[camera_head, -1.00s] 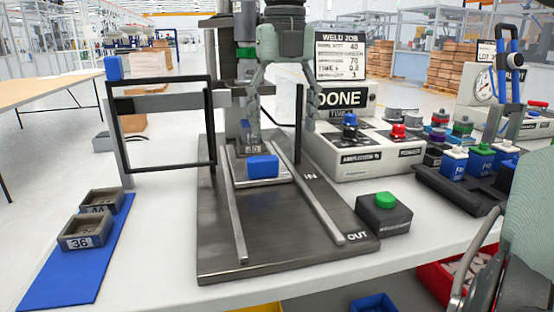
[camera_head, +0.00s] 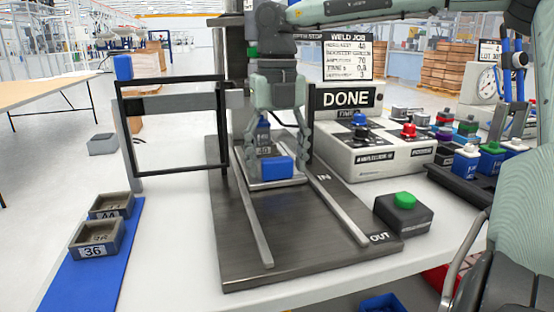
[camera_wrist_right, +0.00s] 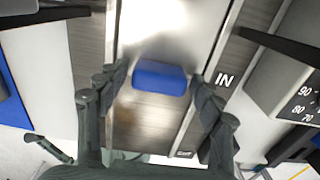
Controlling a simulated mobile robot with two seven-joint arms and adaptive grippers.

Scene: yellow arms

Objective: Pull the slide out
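The slide (camera_head: 292,182) is a metal plate between two rails on a dark base (camera_head: 235,235), at the IN end. A blue block handle (camera_head: 277,168) stands at its front edge. My right gripper (camera_head: 279,150) is above and around the handle, with its fingers spread. In the right wrist view the blue handle (camera_wrist_right: 160,78) lies between the open fingertips (camera_wrist_right: 160,88), with gaps on both sides. A part marked 40 sits on the slide behind the handle, partly hidden by the gripper. My left gripper is not in view.
A black frame (camera_head: 120,130) stands left of the base. A green button box (camera_head: 403,212) stands right of the OUT end. Grey trays (camera_head: 96,238) lie on a blue mat at left. A control box (camera_head: 375,160) stands right of the rails. The rails' front stretch is clear.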

